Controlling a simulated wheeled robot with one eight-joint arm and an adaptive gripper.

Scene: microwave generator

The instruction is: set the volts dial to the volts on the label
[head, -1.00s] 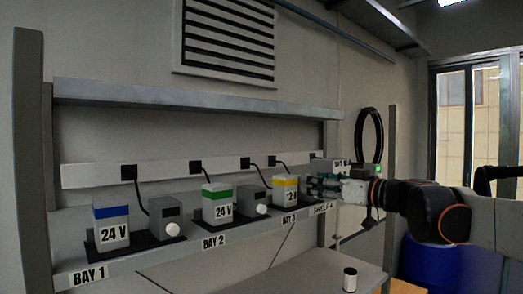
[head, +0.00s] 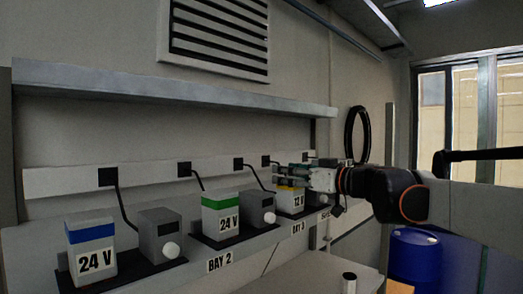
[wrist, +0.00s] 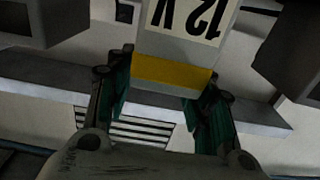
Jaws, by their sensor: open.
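The block with a yellow band and a 12 V label (head: 291,203) stands at Bay 3 in the head view. In the wrist view its label (wrist: 185,17) is upside down and partly cut off. My gripper (head: 290,180) is open in front of or over its yellow top. In the wrist view, the green-lined fingers of my gripper (wrist: 165,82) appear on either side of the block; I cannot tell whether they touch it. No dial shows clearly at Bay 3.
Blocks with blue (head: 93,252) and green (head: 222,215) bands, both labelled 24 V, stand on black bases. Black cables run to a wall strip (head: 140,178). An upper shelf (head: 170,92) overhangs the row. A blue barrel (head: 414,258) stands at right.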

